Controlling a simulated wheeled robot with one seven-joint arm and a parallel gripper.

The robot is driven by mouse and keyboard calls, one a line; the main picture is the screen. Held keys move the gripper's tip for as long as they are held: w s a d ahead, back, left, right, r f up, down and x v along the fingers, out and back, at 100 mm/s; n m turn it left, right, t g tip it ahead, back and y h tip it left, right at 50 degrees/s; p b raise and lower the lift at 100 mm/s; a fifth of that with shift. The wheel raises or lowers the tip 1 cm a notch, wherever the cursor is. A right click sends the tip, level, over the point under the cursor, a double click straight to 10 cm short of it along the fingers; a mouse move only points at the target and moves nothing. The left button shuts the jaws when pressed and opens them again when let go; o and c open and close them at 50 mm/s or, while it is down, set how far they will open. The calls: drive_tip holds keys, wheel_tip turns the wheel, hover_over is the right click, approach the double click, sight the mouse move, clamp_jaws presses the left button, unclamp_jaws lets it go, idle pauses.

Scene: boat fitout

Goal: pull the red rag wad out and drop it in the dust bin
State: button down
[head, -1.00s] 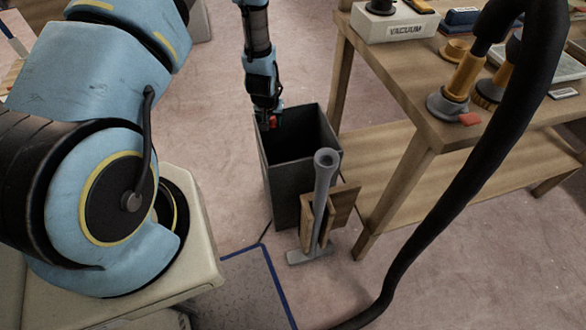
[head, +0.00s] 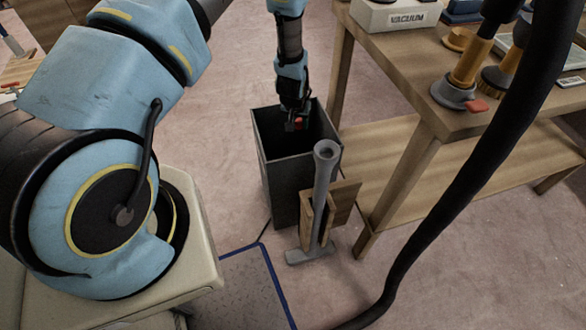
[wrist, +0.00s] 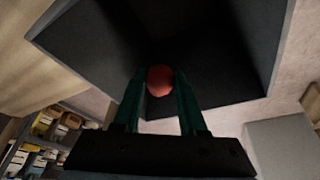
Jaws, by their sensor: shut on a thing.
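The red rag wad (wrist: 159,81) is a small round red lump between my gripper's two green fingers in the wrist view. My gripper (head: 298,125) is shut on it and points down over the mouth of the dust bin. The dust bin (head: 287,195) is a tall dark grey open-topped box standing on the floor beside the workbench. In the wrist view the bin's walls (wrist: 95,45) surround the wad on several sides. The bin's bottom is dark and I see nothing in it.
A grey post (head: 323,185) with wooden boards stands right in front of the bin. The wooden workbench (head: 430,110) is at right, holding a vacuum box (head: 397,16) and tools. A thick black hose (head: 455,205) hangs at right. The floor left of the bin is clear.

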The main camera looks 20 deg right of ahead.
drive_tip(key=shift+f, duration=0.3)
drive_tip(key=shift+c, duration=1.9)
unclamp_jaws()
drive_tip(key=shift+r, duration=0.1)
drive_tip(key=b+v, duration=0.1)
drive_tip(key=v, duration=0.9)
drive_tip(key=shift+s+r, duration=0.15)
drive_tip(key=shift+r, duration=0.2)
drive_tip(key=shift+a, duration=0.1)
